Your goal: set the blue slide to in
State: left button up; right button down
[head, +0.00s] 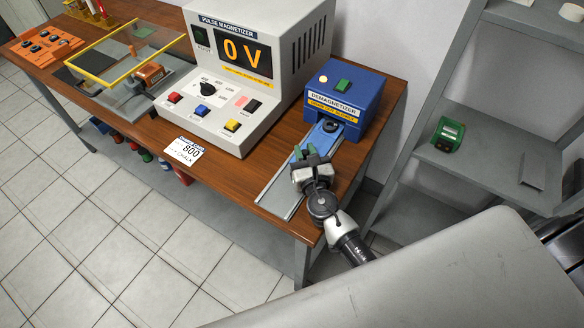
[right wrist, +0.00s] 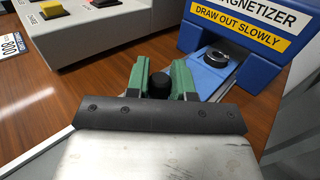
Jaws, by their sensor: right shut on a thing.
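The blue slide (head: 315,138) lies on a grey rail (head: 278,192) in front of the blue demagnetizer box (head: 350,98). Part of the slide sticks out from the box's front, with a round black piece (head: 329,127) on top; this piece also shows in the right wrist view (right wrist: 215,59). My right gripper (head: 305,152) is over the slide's outer end. In the right wrist view its green fingers are shut on a black knob (right wrist: 160,86), one on each side. The gripper hides the slide's near end. My left gripper is out of view.
The grey pulse magnetizer (head: 228,118), showing 0 V, stands left of the demagnetizer. A white card reading 800 (head: 183,150) lies at the wooden table's front edge. Grey shelves (head: 480,150) with a green device (head: 448,133) stand at the right.

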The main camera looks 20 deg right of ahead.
aim_at(318, 145)
jog(key=w+d, duration=0.1)
jog(key=d, duration=0.1)
jog(key=w+d, duration=0.3)
jog(key=shift+w+d+b, duration=0.3)
jog(key=shift+d+b, duration=0.05)
jog(key=shift+d, duration=0.05)
jog(key=c, duration=1)
grip_release()
jog(key=s, duration=0.3)
jog(key=s+a, duration=0.1)
jog(key=s, duration=0.3)
jog(key=s+b, duration=0.1)
jog(key=s, duration=0.2)
jog(key=shift+s+a, duration=0.15)
jog(key=shift+s, duration=0.25)
